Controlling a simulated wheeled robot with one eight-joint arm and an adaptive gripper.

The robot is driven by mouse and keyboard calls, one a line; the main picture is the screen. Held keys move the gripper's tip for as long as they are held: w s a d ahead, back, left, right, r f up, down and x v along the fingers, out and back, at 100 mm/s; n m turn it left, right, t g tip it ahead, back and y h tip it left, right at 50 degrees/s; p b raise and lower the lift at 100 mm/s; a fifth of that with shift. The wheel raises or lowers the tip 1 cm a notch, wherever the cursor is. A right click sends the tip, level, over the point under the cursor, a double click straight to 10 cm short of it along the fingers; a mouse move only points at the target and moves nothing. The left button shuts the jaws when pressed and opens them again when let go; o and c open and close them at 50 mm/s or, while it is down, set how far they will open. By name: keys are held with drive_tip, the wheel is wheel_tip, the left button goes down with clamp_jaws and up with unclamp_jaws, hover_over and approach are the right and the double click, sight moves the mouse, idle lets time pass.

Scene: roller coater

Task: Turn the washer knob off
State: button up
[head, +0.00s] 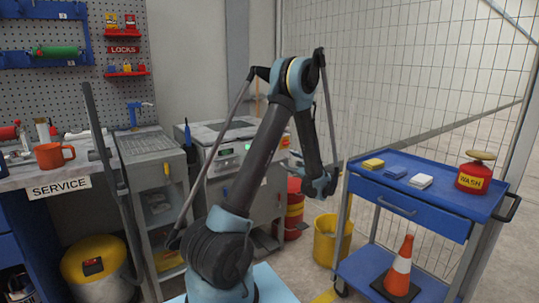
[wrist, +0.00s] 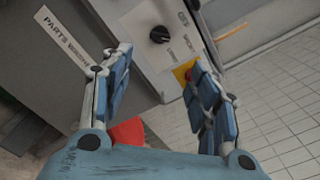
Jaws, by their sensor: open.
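The washer knob (wrist: 159,34) is small, round and black, on the grey panel of the parts washer (wrist: 135,15) in the wrist view. Small labels stand around it, too blurred to read surely, and I cannot tell its exact setting. My gripper (wrist: 162,58) is open and empty, its blue fingers apart. The knob lies beyond the fingertips, between their lines and apart from them. In the head view the washer (head: 240,190) is the grey cabinet behind my arm, and my gripper (head: 322,187) hangs to its right. The knob cannot be made out there.
A red button on a yellow plate (wrist: 182,72) is partly behind the right finger. A red drum (head: 293,210) and yellow bin (head: 331,240) stand beside the washer. A blue cart (head: 415,208) is at right; a service bench (head: 60,178) is at left.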

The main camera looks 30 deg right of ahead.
drive_tip(key=w+a, duration=0.1)
drive_tip(key=w, duration=1.5)
drive_tip(key=shift+w+a, duration=0.2)
drive_tip(key=shift+w, duration=0.1)
drive_tip(key=c, duration=1.1)
